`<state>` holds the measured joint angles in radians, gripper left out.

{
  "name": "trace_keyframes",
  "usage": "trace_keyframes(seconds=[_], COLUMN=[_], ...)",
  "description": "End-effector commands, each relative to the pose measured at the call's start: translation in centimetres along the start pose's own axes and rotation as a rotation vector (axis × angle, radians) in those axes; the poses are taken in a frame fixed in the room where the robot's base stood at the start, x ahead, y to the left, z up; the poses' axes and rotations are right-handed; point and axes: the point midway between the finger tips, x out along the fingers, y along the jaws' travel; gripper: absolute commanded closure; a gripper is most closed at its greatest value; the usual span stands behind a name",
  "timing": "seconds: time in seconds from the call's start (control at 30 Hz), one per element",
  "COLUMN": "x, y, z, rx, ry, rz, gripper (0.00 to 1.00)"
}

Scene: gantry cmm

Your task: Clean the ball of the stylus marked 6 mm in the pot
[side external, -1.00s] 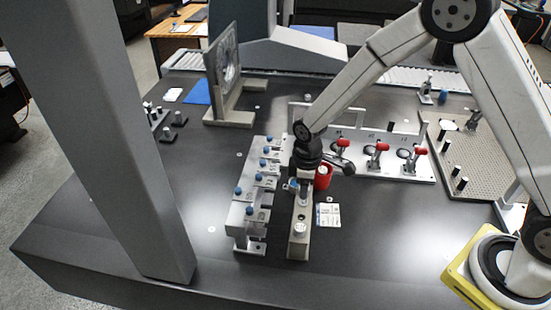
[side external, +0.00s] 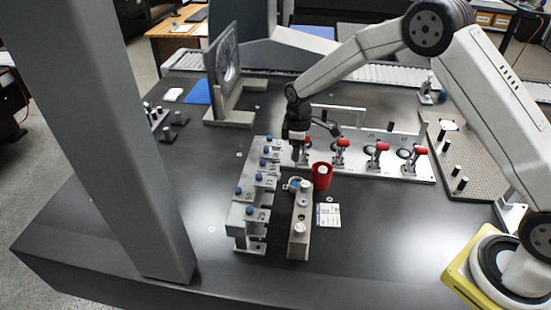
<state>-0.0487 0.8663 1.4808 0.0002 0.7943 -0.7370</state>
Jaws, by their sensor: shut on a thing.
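My gripper (side external: 298,148) hangs above the table, behind the red pot (side external: 321,177) and to its upper left in the side view. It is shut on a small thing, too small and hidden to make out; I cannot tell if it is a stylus. The red pot stands upright beside the far end of a pale narrow block (side external: 299,237). Several blue-topped styli stand in the stepped grey rack (side external: 243,229) to the left. Their size marks are too small to read, so I cannot tell which is the 6 mm one.
A light plate with red-handled clamps (side external: 377,150) lies behind and right of the pot. A printed card (side external: 328,215) lies right of the block. A perforated plate (side external: 484,150) is at the far right. A thick grey column (side external: 110,140) stands at the left. The front table is clear.

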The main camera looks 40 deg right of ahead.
Motion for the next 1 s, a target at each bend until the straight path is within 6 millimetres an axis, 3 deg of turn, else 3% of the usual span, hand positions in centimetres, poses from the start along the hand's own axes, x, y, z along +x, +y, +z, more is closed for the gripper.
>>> trace_keyframes(seconds=[0.1, 0.4, 0.7, 1.0], x=[0.1, 0.0, 6.3, 8.0], y=[2.5, 7.7, 7.4, 7.5], z=[-0.1, 0.2, 0.2, 0.1], rx=[0.003, 0.002, 0.000, 0.000], ry=[0.000, 0.001, -0.002, 0.000], rz=[0.000, 0.001, -0.003, 0.000], gripper=[1.00, 1.00, 1.00, 1.00])
